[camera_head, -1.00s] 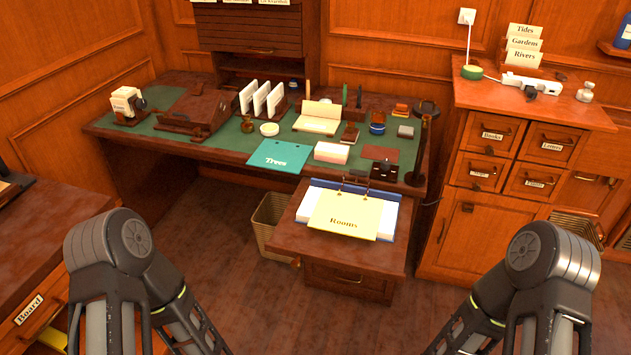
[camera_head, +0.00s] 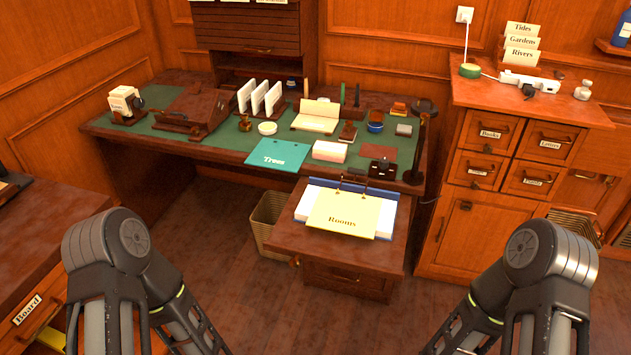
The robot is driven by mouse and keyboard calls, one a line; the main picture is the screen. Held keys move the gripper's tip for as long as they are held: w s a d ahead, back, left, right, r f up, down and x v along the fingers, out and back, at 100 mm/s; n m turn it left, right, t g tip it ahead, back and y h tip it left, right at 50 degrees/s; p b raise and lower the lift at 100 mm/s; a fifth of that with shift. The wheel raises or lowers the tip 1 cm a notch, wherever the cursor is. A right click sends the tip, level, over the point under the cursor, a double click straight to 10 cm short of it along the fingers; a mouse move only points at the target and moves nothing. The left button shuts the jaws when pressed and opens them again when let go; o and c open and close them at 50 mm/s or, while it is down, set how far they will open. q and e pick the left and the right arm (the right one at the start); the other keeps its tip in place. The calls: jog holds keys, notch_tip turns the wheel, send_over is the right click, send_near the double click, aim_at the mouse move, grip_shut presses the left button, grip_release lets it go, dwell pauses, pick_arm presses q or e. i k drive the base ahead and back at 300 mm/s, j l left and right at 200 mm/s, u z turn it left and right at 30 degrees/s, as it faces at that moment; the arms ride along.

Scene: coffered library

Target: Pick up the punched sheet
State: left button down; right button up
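A teal sheet labelled "Trees" (camera_head: 277,153) lies flat on the desk's green top, at its front edge. Small dark marks like punched holes show near its top edge. A yellow sheet labelled "Rooms" (camera_head: 343,216) lies in an open blue ring binder (camera_head: 301,206) on the lower wooden stand in front of the desk. The binder's rings show at the top of the yellow sheet. Both of my arms show at the bottom left and bottom right, but their grippers are out of the frame. Neither sheet is touched by an arm.
The desk (camera_head: 220,149) also holds a white card block (camera_head: 330,151), upright white cards and a dark box. A waste basket (camera_head: 268,222) stands beside the stand (camera_head: 350,253). A drawer cabinet (camera_head: 462,235) is at right. Floor is clear in front.

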aim_at(283, 155)
jog(key=i+j, duration=0.1)
jog(key=j, duration=0.4)
jog(key=i+j, duration=0.1)
jog(key=j, duration=0.4)
jog(key=i+j, duration=0.1)
jog(key=j, duration=0.35)
jog(key=i+j, duration=0.15)
jog(key=j, duration=0.35)
jog(key=j+z, duration=0.1)
jog(key=z, duration=1.6)
